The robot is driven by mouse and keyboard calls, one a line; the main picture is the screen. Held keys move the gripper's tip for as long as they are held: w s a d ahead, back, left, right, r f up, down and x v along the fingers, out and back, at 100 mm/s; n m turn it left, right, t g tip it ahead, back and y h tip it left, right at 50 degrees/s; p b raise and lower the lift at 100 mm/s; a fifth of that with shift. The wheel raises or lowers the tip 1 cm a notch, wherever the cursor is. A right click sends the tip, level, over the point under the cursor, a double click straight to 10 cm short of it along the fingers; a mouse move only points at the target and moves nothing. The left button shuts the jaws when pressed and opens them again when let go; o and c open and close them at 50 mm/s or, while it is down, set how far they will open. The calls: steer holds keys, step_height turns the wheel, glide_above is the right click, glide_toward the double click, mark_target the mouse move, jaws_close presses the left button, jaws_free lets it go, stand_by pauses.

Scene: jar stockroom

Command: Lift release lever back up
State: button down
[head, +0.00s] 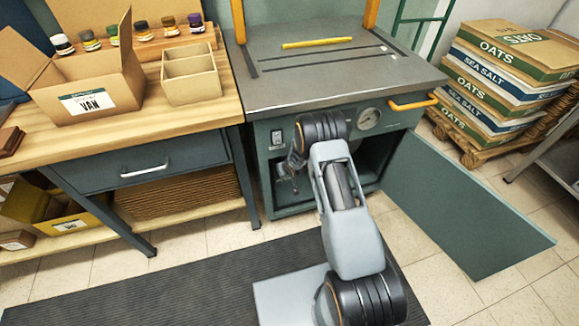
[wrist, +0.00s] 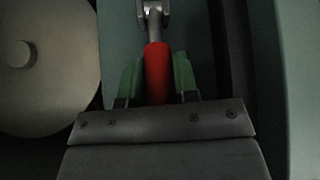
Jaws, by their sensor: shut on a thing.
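The release lever has a red grip (wrist: 157,72) and a grey metal shaft running up to a bracket (wrist: 153,10) in the wrist view. My gripper (wrist: 158,78) has its green-padded fingers on both sides of the red grip and is shut on it. In the head view, my gripper (head: 288,172) reaches into the open cabinet (head: 262,190) under the grey-topped machine. The lever is hidden there behind my arm and the gripper.
The green cabinet door (head: 465,205) hangs open low on the right. A yellow handle (head: 413,103) and a gauge (head: 370,118) are on the machine front. A round pale disc (wrist: 40,60) is left of the lever. A wooden bench (head: 120,110) stands left.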

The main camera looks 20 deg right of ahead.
steer(key=c, duration=0.9)
jaws_free()
steer(key=shift+o, duration=0.2)
steer(key=shift+r, duration=0.1)
steer(key=shift+s+r, duration=0.15)
steer(key=shift+r, duration=0.15)
steer(key=p+v, duration=0.1)
steer(key=v, duration=0.2)
steer(key=s+d, duration=0.2)
steer(key=s, duration=0.9)
steer(key=shift+s+f+p, duration=0.25)
steer(key=shift+f+p, duration=0.05)
steer(key=shift+f, duration=0.05)
steer(key=shift+a, duration=0.1)
